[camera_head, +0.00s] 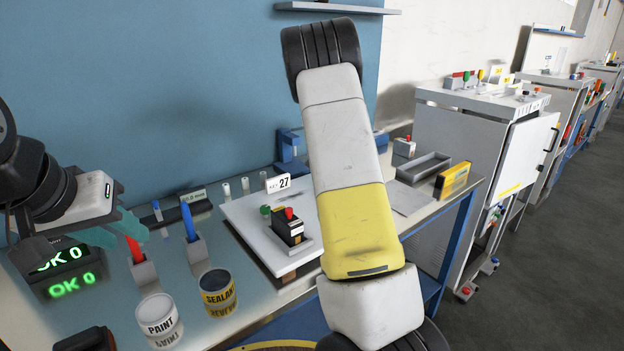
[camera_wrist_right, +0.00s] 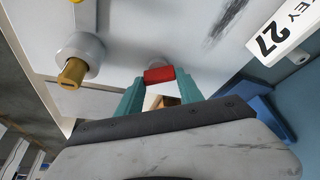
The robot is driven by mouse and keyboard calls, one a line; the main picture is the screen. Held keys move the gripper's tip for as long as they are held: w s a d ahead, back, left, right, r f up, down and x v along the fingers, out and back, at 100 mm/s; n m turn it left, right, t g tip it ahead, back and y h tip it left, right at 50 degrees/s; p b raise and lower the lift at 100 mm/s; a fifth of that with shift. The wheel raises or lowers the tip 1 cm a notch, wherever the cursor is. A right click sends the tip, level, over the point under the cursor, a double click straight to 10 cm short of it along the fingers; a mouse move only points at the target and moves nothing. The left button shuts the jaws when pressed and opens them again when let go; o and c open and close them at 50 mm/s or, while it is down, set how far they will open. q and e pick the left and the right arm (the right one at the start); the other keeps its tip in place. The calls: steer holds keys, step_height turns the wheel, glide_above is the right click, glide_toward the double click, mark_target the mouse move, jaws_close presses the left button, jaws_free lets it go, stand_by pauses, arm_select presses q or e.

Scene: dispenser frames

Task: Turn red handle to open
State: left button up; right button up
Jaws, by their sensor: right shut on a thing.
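The red handle (camera_wrist_right: 159,75) shows in the right wrist view, in front of a round grey mount on a white surface. My right gripper (camera_wrist_right: 160,84) has its teal fingers on either side of it and is shut on it. In the head view my right arm fills the middle, and the right gripper and its grip do not show. My left gripper (camera_head: 114,231) is at the left in the head view, above the bench, with its teal fingers apart and nothing seen between them.
A brass-coloured stem (camera_wrist_right: 72,73) on a grey knob is left of the handle. A "KEY 27" card (camera_wrist_right: 280,38) is at the right. The bench carries a paint can (camera_head: 159,318), a sealant can (camera_head: 217,292) and a white board (camera_head: 247,222). The grey floor (camera_head: 545,270) at right is clear.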

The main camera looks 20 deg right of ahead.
steer(key=m+g, duration=0.1)
steer(key=m, duration=0.2)
steer(key=m+g+h, duration=0.1)
steer(key=m, duration=0.2)
steer(key=shift+w+a+m, duration=0.1)
steer(key=shift+a+m, duration=0.05)
steer(key=shift+m, duration=0.15)
stand_by(0.3)
steer(key=o, duration=1.4)
steer(key=v, duration=0.7)
steer(key=shift+a+r, duration=0.25)
steer(key=shift+a, duration=0.05)
